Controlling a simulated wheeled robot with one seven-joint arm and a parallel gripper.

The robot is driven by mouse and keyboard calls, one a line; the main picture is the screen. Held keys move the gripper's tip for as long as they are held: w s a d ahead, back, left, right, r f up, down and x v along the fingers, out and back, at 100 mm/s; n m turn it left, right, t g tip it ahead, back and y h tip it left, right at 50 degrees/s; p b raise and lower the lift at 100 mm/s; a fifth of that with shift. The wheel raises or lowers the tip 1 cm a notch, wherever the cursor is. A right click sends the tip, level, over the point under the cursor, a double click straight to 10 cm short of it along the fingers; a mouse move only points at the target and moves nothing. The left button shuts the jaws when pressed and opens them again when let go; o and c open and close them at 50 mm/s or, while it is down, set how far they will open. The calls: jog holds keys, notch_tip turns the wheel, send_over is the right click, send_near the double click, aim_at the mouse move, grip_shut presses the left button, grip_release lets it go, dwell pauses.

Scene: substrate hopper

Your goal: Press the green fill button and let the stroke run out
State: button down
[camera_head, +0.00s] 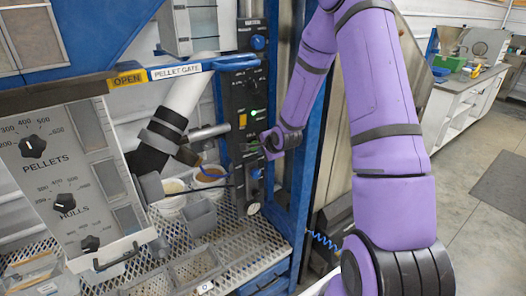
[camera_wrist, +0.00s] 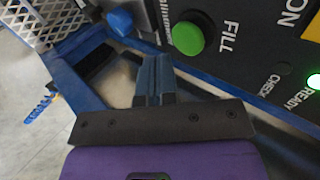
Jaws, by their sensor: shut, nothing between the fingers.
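The green fill button (camera_wrist: 188,38) is a round, raised cap on a black panel, with the word FILL beside it in the wrist view. My gripper (camera_wrist: 154,62) is shut and empty. In that view its fingertips show below and left of the button, and a gap seems to lie between them; depth is hard to judge. A green READY light (camera_wrist: 314,82) glows on the same panel, and the CHECK lamp nearby looks dark. In the head view my gripper (camera_head: 266,142) is at the black control panel (camera_head: 243,92); I cannot clearly make out the button there.
A blue upright post (camera_head: 307,180) stands right of the panel. The blue pellet gate handle (camera_head: 230,62) juts out above left. A dial box (camera_head: 62,170) stands at left. Buckets (camera_head: 205,184) and bins sit on a mesh shelf (camera_head: 245,265). Open floor is at right.

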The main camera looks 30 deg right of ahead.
jog(key=v, duration=0.9)
dwell(0.5)
jog(key=s+a+r+n+g+h, duration=0.1)
jog(key=s+a+r+n, duration=0.4)
jog(key=r, duration=0.4)
jog(key=s+a+r+n+g+h, duration=0.1)
jog(key=s+a+r+n+g, duration=0.15)
jog(key=s+r+n, duration=0.4)
jog(key=s+a+r+n+y, duration=0.1)
jog(key=s+a+r+n, duration=0.2)
jog(key=s, duration=0.6)
jog(key=s+a+r+n+y, duration=0.1)
jog(key=s+a+r+n, duration=0.2)
jog(key=s+r, duration=0.3)
jog(key=shift+s+a+n+g, duration=0.25)
jog(key=shift+s+n+g, duration=0.15)
jog(key=shift+s, duration=1.15)
